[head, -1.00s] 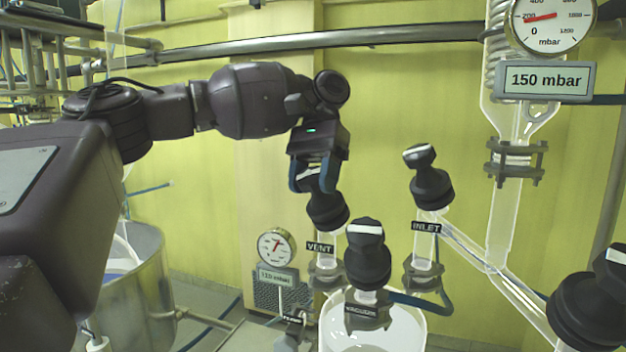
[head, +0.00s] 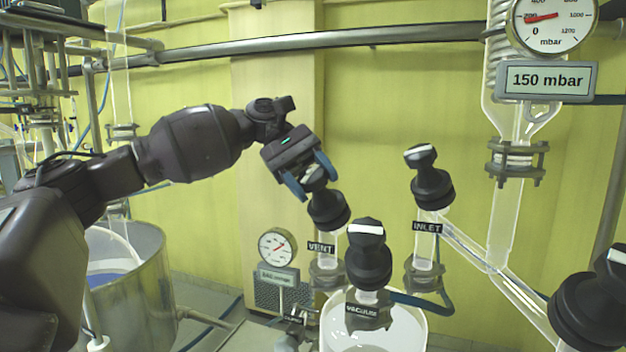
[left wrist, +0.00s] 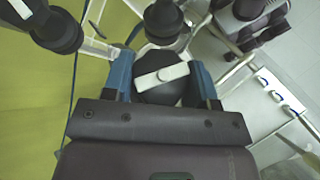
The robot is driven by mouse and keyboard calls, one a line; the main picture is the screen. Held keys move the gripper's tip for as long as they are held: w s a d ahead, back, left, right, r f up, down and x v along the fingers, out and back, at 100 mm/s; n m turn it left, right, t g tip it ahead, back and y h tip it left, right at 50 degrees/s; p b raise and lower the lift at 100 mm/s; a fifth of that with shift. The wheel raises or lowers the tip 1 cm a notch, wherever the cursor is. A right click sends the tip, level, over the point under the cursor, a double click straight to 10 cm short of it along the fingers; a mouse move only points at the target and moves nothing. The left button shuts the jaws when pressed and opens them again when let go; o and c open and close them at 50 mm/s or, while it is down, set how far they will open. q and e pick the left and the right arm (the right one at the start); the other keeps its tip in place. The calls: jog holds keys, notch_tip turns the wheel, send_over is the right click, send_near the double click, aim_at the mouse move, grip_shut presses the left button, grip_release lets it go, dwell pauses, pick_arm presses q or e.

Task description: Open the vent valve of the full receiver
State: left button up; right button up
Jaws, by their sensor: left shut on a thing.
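The vent valve (head: 328,209) has a black knob and a VENT label (head: 321,247). It stands above the glass receiver (head: 423,325), whose top shows at the bottom of the head view. My left gripper (head: 308,184) is shut on the top of this knob, with its blue fingers on either side. The left wrist view shows the knob with its white bar (left wrist: 160,76) between the fingers. The bar there lies nearly across, slightly tilted. My right gripper is not in view.
The vacuum valve (head: 368,262) stands close in front, and the inlet valve (head: 430,185) stands to the right. A small round gauge (head: 277,246) with a display is left of the vent. A larger gauge with a 150 mbar display (head: 547,80) hangs upper right. A steel vessel (head: 140,300) stands lower left.

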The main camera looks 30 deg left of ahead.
pick_arm(q)
jog(key=n+t+h, duration=0.1)
jog(key=n+t, duration=0.1)
jog(key=n, duration=0.1)
jog(key=n+t+h, duration=0.1)
jog(key=shift+f+t+h, duration=0.3)
jog(key=n+t+b, duration=0.1)
jog(key=n+t, duration=0.1)
jog(key=n, duration=0.1)
jog(key=shift+s+t+h, duration=0.1)
jog(key=shift+t+h, duration=0.2)
jog(key=shift+t, duration=0.1)
jog(key=n+t, duration=0.4)
jog(key=n+t+y+p, duration=0.1)
jog(key=n+t, duration=0.2)
jog(key=shift+r+n+y, duration=0.1)
jog(key=shift+n+y, duration=0.2)
jog(key=shift+y, duration=0.1)
jog(key=shift+n+t+y, duration=0.5)
jog(key=shift+n+t, duration=0.4)
jog(key=shift+n, duration=0.1)
jog(key=shift+n+t, duration=0.4)
jog(key=shift+n, duration=0.1)
jog(key=o, duration=0.9)
